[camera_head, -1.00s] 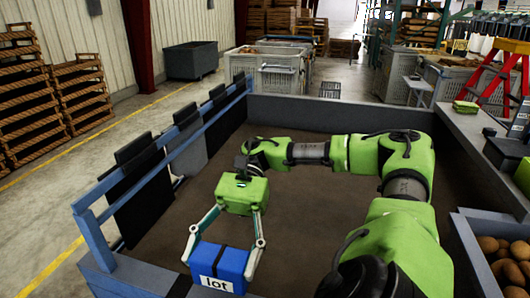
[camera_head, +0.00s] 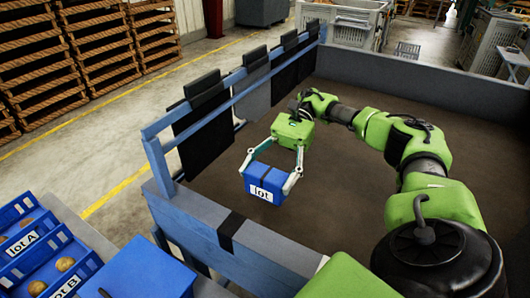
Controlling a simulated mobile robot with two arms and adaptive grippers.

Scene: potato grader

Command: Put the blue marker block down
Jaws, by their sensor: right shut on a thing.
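The blue marker block (camera_head: 258,182) has a white label reading "lot" on its near face and a dark line across its top. My right gripper (camera_head: 268,177) is shut on it, one finger on each side. The block appears over the brown bed (camera_head: 335,205), near the blue side rail; I cannot tell whether it touches the bed. Two blue trays stand at the lower left: one labelled "lot A" (camera_head: 22,243) and one labelled "lot B" (camera_head: 68,287), with potatoes in them. My left gripper is not in view.
A blue rail with black flaps (camera_head: 205,123) runs along the bed's left side, and a grey-blue wall (camera_head: 235,237) closes its near side. A plain blue box-like thing (camera_head: 140,272) is beside the trays. Wooden pallets (camera_head: 105,45) stand beyond. The bed around the block is clear.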

